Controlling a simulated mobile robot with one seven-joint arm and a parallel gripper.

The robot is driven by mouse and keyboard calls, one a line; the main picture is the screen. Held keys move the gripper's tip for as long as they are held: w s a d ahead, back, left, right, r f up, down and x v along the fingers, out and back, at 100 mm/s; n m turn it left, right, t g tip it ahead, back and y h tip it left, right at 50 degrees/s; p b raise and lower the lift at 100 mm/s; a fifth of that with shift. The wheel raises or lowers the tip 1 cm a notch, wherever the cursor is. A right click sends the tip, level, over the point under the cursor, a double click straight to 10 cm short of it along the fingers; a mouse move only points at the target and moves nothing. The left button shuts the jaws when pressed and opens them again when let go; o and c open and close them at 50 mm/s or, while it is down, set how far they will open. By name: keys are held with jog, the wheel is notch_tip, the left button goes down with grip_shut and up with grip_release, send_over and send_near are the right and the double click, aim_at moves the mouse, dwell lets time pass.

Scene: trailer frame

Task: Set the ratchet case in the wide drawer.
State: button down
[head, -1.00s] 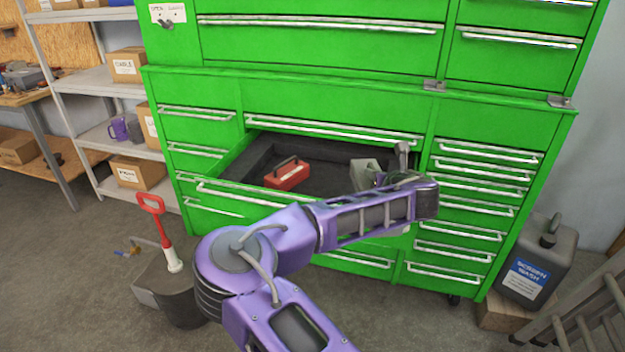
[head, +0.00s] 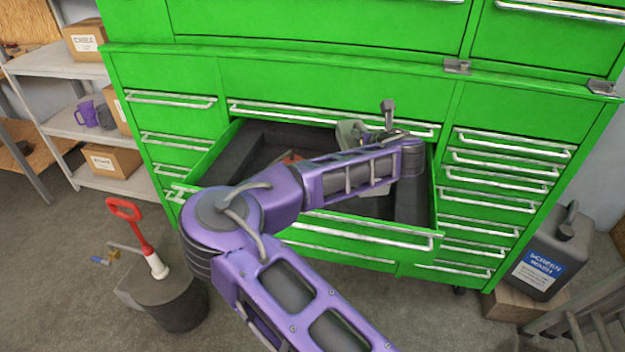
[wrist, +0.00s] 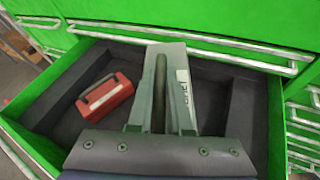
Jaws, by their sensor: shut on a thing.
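The wide drawer (head: 262,150) is pulled open in the green cabinet and has a dark lining. My gripper (wrist: 160,118) is shut on a grey-green case with a dark handle bar and a white label, which I take as the ratchet case (wrist: 178,62). In the head view the case (head: 349,131) is over the drawer's back right part, partly hidden by my arm. I cannot tell whether it touches the drawer floor. My fingertips are hidden in the head view.
A red case (wrist: 105,96) with a handle lies in the drawer's left part, mostly behind my arm in the head view. Drawer floor is free right of the held case. The front wall (head: 370,226) and side walls bound the space. Closed drawers flank it.

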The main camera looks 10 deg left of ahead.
jog(key=shift+w+a+f, duration=0.1)
jog(key=shift+w, duration=0.05)
jog(key=w+f, duration=0.1)
jog(key=f, duration=0.3)
jog(key=w+a+f+b, duration=0.1)
jog(key=f, duration=0.4)
jog(key=w+f, duration=0.1)
jog(key=f, duration=0.4)
jog(key=shift+w+a+b, duration=0.35)
jog(key=shift+w+b, duration=0.05)
jog(key=shift+f, duration=0.3)
jog(key=shift+s+f, duration=0.1)
jog(key=c, duration=0.8)
grip_release()
jog(key=shift+c, duration=0.2)
